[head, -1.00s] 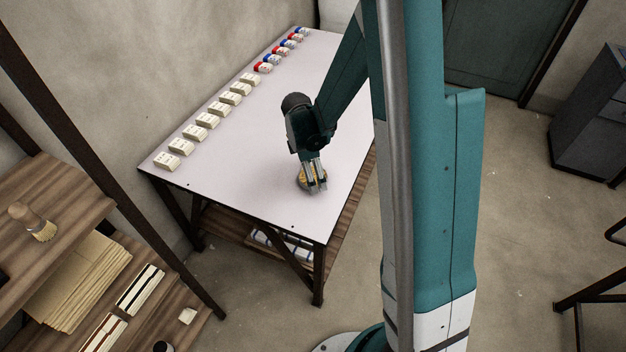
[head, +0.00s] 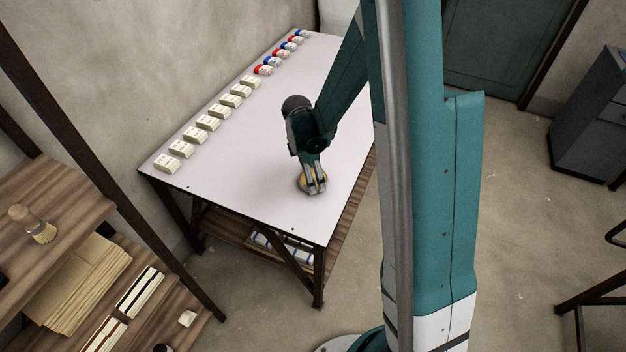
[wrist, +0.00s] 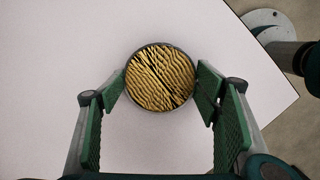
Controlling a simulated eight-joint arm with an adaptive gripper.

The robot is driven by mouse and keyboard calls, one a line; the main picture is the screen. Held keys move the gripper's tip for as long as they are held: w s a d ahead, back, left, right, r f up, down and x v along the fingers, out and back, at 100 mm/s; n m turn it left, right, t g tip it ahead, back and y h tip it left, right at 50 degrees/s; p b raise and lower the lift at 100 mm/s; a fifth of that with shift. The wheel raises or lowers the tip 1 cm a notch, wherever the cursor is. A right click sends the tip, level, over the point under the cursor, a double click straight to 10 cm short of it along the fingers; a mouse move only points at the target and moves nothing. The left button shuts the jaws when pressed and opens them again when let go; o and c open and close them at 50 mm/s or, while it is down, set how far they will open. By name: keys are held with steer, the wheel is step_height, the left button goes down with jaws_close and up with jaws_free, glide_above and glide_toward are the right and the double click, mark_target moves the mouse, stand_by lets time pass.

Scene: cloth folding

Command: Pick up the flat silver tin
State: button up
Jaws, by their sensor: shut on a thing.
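The tin (wrist: 160,77) is flat and round, with a thin dark grey rim and a yellow-gold ridged top crossed by dark diagonal lines. In the head view the tin (head: 305,184) is at the near part of the white table, partly hidden by my fingers. My gripper (head: 315,187) points down over it. In the wrist view my gripper (wrist: 161,85) has its green finger pads on the tin's left and right sides, shut on it. I cannot tell any gap between the tin and the table.
The white table (head: 240,160) is clear around the tin. Several cream blocks (head: 208,122) and several red and blue blocks (head: 275,60) line its far left edge. A wooden shelf (head: 70,200) with a brush (head: 38,228) stands at the lower left.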

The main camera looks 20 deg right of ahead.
steer(key=shift+r, duration=0.1)
step_height(320, 180, up, 10)
steer(key=p, duration=0.2)
steer(key=shift+p, duration=0.3)
